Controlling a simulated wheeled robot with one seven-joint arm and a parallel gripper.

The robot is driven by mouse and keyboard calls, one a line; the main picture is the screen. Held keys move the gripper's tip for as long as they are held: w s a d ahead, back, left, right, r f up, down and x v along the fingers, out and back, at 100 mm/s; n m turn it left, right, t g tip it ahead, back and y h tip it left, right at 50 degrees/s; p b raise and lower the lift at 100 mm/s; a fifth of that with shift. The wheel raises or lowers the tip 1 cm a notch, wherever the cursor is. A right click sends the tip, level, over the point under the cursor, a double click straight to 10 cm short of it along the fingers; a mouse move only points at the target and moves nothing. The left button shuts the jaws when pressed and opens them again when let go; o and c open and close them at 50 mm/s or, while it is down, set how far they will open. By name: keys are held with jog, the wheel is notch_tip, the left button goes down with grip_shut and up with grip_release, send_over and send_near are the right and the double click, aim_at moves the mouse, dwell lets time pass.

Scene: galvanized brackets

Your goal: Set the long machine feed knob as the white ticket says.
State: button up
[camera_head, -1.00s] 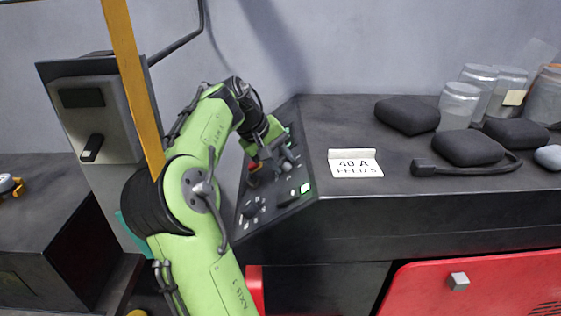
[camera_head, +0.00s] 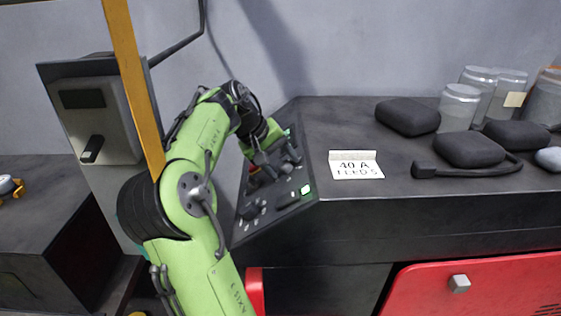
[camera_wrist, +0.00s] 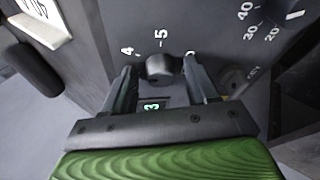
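A dark round knob (camera_wrist: 160,68) stands on the sloped control panel (camera_wrist: 215,25) in the wrist view, with the figures 4, 5 and another number around it. Its pointer is not clear. My gripper (camera_wrist: 162,80) is open, with one finger on each side of this knob and gaps showing between. A small green lit display (camera_wrist: 151,104) reads what looks like 3, between the fingers. In the head view my gripper (camera_head: 264,166) is low over the panel (camera_head: 240,225), partly hiding its knobs. The white ticket (camera_head: 356,170) reads "40 A" and "FEED 5".
A second knob (camera_wrist: 285,12) with a scale of 20, 30, 40 sits at upper right in the wrist view. Black pads (camera_head: 408,116) and clear jars (camera_head: 459,106) stand on the bench right of the panel. A yellow post (camera_head: 133,80) crosses the left side.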

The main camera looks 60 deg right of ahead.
aim_at(280, 166)
notch_tip(280, 166, up, 10)
jog(key=p, duration=0.5)
jog(key=shift+c, duration=0.5)
